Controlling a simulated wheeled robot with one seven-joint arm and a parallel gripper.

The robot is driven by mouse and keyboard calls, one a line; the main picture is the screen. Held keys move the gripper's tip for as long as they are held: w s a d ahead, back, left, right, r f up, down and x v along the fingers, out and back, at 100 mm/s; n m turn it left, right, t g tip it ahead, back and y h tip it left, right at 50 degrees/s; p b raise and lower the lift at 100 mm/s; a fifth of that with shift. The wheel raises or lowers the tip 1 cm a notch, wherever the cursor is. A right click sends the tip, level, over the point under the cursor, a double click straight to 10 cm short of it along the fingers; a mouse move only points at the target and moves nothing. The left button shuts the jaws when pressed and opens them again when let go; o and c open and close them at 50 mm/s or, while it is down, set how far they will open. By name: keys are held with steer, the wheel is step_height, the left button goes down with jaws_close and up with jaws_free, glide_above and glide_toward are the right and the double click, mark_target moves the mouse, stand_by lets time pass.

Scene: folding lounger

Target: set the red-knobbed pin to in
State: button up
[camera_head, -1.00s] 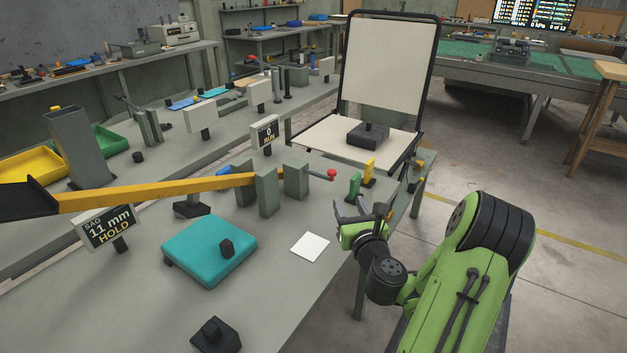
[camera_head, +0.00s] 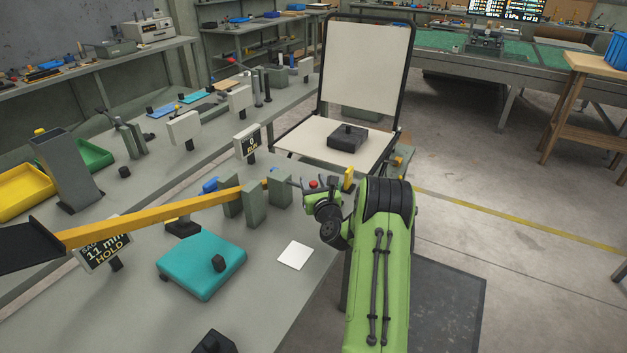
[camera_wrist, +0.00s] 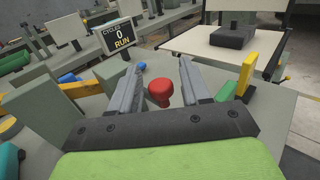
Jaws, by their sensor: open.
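The red knob (camera_head: 313,184) of the pin shows beside the grey posts at the end of the yellow lever. In the wrist view the red knob (camera_wrist: 160,91) sits between the two fingers of my gripper (camera_wrist: 158,82), near their middle. The fingers are apart and I cannot tell whether either touches the knob. In the head view my gripper (camera_head: 306,186) reaches in from the right at the knob. The pin's shaft is hidden behind the knob in the wrist view.
Grey posts (camera_head: 280,191) carry the yellow lever (camera_head: 160,216). The lounger (camera_head: 365,65) stands behind. A teal pad (camera_head: 202,265) and white card (camera_head: 295,255) lie in front.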

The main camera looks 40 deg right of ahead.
steer(key=shift+c, duration=0.5)
jaws_close()
steer(key=p, duration=0.1)
steer(key=w, duration=0.1)
steer(key=w+p, duration=0.1)
steer(key=shift+a+r+p, duration=0.25)
steer(key=shift+a+p, duration=0.1)
steer(key=shift+w+a+f, duration=0.1)
steer(key=shift+w, duration=0.25)
steer(key=shift+o, duration=0.5)
jaws_free()
steer(key=shift+s+f, duration=0.1)
